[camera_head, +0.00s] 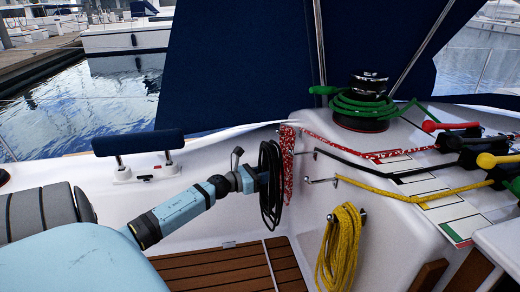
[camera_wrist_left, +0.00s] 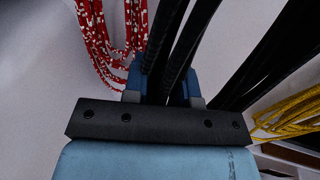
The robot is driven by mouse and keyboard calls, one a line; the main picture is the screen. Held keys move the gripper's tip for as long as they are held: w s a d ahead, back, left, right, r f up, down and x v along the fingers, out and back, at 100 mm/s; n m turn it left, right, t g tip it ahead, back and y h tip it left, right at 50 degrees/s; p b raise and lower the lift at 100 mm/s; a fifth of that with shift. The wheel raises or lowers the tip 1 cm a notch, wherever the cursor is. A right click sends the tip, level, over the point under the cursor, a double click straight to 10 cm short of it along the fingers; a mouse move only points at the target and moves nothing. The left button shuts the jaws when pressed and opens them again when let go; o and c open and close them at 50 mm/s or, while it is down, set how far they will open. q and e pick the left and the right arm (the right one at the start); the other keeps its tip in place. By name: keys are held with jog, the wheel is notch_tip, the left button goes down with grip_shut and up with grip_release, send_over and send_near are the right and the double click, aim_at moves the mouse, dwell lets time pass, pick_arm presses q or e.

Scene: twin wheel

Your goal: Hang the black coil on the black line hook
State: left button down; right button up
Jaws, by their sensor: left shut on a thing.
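The black coil (camera_head: 271,205) hangs upright as a long loop from my left gripper (camera_head: 260,181), left of the cockpit wall. In the left wrist view my left gripper (camera_wrist_left: 163,88) is shut with strands of the black coil (camera_wrist_left: 181,50) between its blue fingers. Two bare metal hooks stand out from the wall to the right of the coil: an upper one (camera_head: 307,153) by the end of the black line (camera_head: 350,160), and a lower one (camera_head: 318,181). The coil is apart from both. My right gripper is not in view.
A red-white coil (camera_head: 287,150) hangs just behind the black coil, and a yellow coil (camera_head: 340,248) hangs lower right. A winch (camera_head: 362,105) with green line and several clutch levers sit on the white deck above. The wooden floor (camera_head: 235,270) is clear.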

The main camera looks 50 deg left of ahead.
pick_arm(q)
jog(key=shift+w+d+r, duration=0.1)
jog(key=shift+w+d, duration=0.1)
jog(key=shift+w, duration=0.2)
jog(key=shift+w+d, duration=0.3)
jog(key=shift+w, duration=0.2)
dwell(0.4)
dwell(0.4)
jog(key=shift+w+d, duration=0.5)
jog(key=shift+w, duration=0.5)
jog(key=shift+w+d, duration=0.5)
jog(key=shift+w, duration=0.45)
jog(key=shift+w+d, duration=0.5)
jog(key=shift+w, duration=0.5)
dwell(1.1)
jog(key=shift+w+d+f+b, duration=0.15)
jog(key=shift+w+f+b, duration=0.15)
jog(key=shift+f+b, duration=0.25)
jog(key=shift+w+d+f+b, duration=0.15)
jog(key=shift+w+f+b, duration=0.1)
jog(key=shift+f+b, duration=0.2)
dwell(1.2)
